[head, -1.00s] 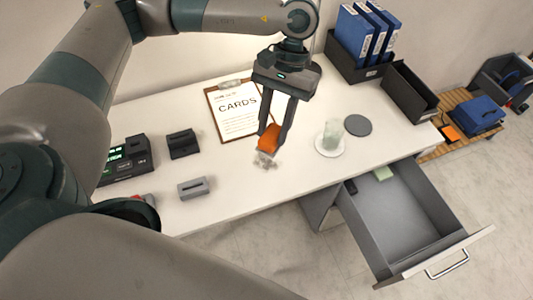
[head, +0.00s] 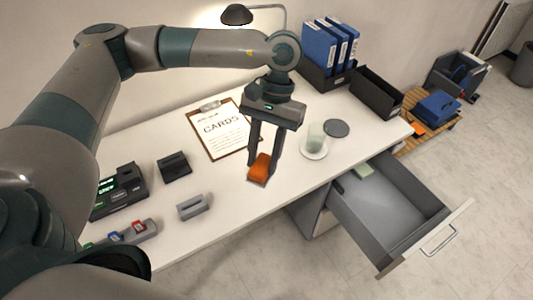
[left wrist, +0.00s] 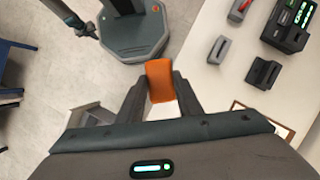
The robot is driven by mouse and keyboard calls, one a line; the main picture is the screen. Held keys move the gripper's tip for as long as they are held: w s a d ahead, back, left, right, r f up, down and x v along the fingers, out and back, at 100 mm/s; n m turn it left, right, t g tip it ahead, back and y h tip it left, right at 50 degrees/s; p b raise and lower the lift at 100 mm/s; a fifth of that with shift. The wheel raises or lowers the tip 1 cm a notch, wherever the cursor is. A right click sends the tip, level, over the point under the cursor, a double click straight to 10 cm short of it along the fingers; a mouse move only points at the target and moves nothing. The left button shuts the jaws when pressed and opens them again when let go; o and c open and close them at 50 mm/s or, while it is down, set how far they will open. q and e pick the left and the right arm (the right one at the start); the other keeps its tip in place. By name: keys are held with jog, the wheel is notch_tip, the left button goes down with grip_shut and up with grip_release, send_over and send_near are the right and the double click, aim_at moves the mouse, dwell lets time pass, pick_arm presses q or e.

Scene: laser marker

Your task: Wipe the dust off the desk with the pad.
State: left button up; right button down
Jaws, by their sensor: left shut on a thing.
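The orange pad (head: 259,168) is held between the fingers of my left gripper (head: 264,160), which is shut on it. The pad is low over the front part of the white desk (head: 225,185), near its front edge; I cannot tell whether it touches the top. In the left wrist view the pad (left wrist: 160,80) sits between the two dark fingers. A thin greyish strip shows under the pad's lower edge; I cannot tell whether it is dust or part of the pad. No other dust is clearly visible. My right gripper is not in view.
A clipboard (head: 223,130) lies behind the pad. Grey and black small holders (head: 193,206) stand left. An open drawer (head: 400,215) juts out at the front right.

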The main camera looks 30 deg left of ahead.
pick_arm(q)
jog(key=shift+f, duration=0.1)
jog(key=shift+w+d+f+n, duration=0.15)
jog(key=shift+n, duration=0.15)
jog(key=w+a+f+n+t+h+b, duration=0.1)
jog(key=w+a+f+n+t+h, duration=0.1)
jog(key=w+f+n, duration=0.4)
jog(key=w+a+f+n+t+h, duration=0.2)
jog(key=w+f+n, duration=0.4)
jog(key=n, duration=0.7)
notch_tip(320, 180, down, 3)
jog(key=shift+a+r+n+t+b, duration=0.2)
jog(key=shift+a+n+t+b, duration=0.15)
jog(key=shift+a+t, duration=0.4)
jog(key=shift+f, duration=0.1)
